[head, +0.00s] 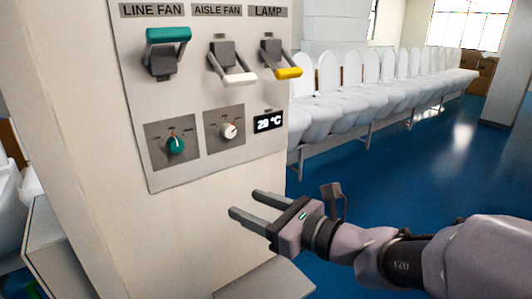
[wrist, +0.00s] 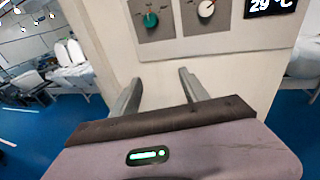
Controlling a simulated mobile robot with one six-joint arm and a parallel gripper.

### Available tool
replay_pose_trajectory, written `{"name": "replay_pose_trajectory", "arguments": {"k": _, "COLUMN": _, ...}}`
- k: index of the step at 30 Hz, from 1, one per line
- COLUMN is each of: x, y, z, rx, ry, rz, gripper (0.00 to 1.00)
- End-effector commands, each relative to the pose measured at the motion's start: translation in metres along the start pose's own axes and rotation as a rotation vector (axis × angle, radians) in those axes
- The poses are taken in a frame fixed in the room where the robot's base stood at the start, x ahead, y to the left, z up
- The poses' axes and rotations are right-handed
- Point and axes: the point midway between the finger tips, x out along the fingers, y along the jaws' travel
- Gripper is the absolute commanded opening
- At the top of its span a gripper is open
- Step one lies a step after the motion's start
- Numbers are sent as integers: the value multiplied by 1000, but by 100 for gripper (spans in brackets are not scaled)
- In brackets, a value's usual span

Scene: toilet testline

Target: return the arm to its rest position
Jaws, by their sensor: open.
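My gripper (head: 244,204) is open and empty in the head view, in front of the pale pillar and below the control panel (head: 205,85). Its two fingers are parallel and apart, pointing left toward the pillar. My arm reaches in from the right edge of the head view. In the wrist view my gripper (wrist: 156,84) shows both fingers spread with nothing between them. The pillar face (wrist: 156,68) lies beyond the fingertips. Whether the fingertips touch it I cannot tell, but no panel part is between them.
The panel has a green-handled lever (head: 167,50), a white-handled lever (head: 232,65), a yellow-handled lever (head: 281,60), a green knob (head: 176,146), a white knob (head: 229,131) and a temperature display (head: 268,122). A row of white toilets (head: 375,85) stands behind. Blue floor (head: 420,155) is open at right.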

Motion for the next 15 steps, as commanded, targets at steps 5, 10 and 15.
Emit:
{"name": "replay_pose_trajectory", "arguments": {"k": 5, "x": -35, "y": 110, "z": -186, "rx": -630, "ry": 290, "rz": 342, "gripper": 53}}
{"name": "replay_pose_trajectory", "arguments": {"k": 10, "x": -104, "y": 134, "z": -341, "rx": -1286, "ry": 584, "rz": 614, "gripper": 53}}
{"name": "replay_pose_trajectory", "arguments": {"k": 15, "x": -157, "y": 110, "z": -413, "rx": -1738, "ry": 808, "rz": 773, "gripper": 53}}
